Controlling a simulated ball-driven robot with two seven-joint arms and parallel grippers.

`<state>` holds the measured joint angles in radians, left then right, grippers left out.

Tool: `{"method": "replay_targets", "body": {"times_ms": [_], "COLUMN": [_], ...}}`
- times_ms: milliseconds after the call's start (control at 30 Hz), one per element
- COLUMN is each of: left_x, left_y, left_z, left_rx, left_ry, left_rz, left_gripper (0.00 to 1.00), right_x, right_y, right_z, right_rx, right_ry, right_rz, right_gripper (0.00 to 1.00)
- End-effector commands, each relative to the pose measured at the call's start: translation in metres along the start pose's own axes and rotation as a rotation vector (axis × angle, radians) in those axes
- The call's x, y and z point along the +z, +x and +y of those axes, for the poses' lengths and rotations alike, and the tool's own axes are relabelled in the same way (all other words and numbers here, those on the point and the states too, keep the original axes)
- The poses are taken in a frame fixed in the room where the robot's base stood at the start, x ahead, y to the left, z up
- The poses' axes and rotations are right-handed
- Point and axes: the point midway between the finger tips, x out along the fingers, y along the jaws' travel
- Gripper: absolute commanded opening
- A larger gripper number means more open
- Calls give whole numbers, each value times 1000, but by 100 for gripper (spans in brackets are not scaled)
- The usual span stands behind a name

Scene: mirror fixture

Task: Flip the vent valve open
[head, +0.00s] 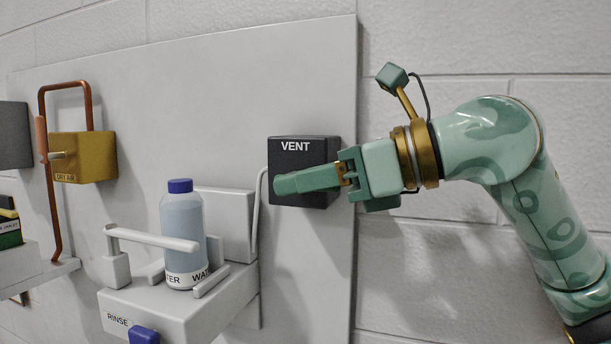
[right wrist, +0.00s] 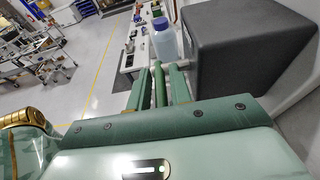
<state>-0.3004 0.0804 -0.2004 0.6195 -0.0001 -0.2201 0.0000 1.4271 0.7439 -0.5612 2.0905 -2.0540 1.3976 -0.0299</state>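The vent box (head: 305,146) is dark, carries the word VENT and is fixed to the grey wall panel in the head view. It also shows as the large dark block (right wrist: 245,45) in the right wrist view. My left gripper is out of view.
A bottle (head: 182,240) with a blue cap stands on the grey rinse shelf (head: 180,310), left of and below the vent box. A grey pipe (head: 257,205) runs down beside the box. A brass dry air box (head: 83,157) with a copper pipe is farther left.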

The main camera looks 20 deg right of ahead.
Motion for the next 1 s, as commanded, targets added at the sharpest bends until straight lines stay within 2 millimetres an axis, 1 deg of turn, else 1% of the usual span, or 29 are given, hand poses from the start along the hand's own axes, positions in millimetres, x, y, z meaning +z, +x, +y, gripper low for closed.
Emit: {"method": "replay_targets", "body": {"times_ms": [433, 567, 667, 767, 900, 1000], "left_x": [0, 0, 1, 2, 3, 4], "left_y": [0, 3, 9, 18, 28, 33], "left_z": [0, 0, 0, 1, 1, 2], "left_rx": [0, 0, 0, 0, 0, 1], "left_ry": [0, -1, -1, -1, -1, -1], "left_rz": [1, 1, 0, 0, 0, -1], "left_gripper": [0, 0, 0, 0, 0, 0], "right_x": [0, -1, -2, -3, -3, -2], "right_y": [0, -6, -22, -46, -86, -112], "right_z": [0, -1, -1, -2, -1, -1], "right_rx": [0, -3, -5, -6, -6, -6], "right_ry": [0, 0, -1, 0, 0, 1], "right_rz": [0, -1, -2, -3, -3, -3], "right_gripper": [33, 33, 33, 33, 33, 33]}}
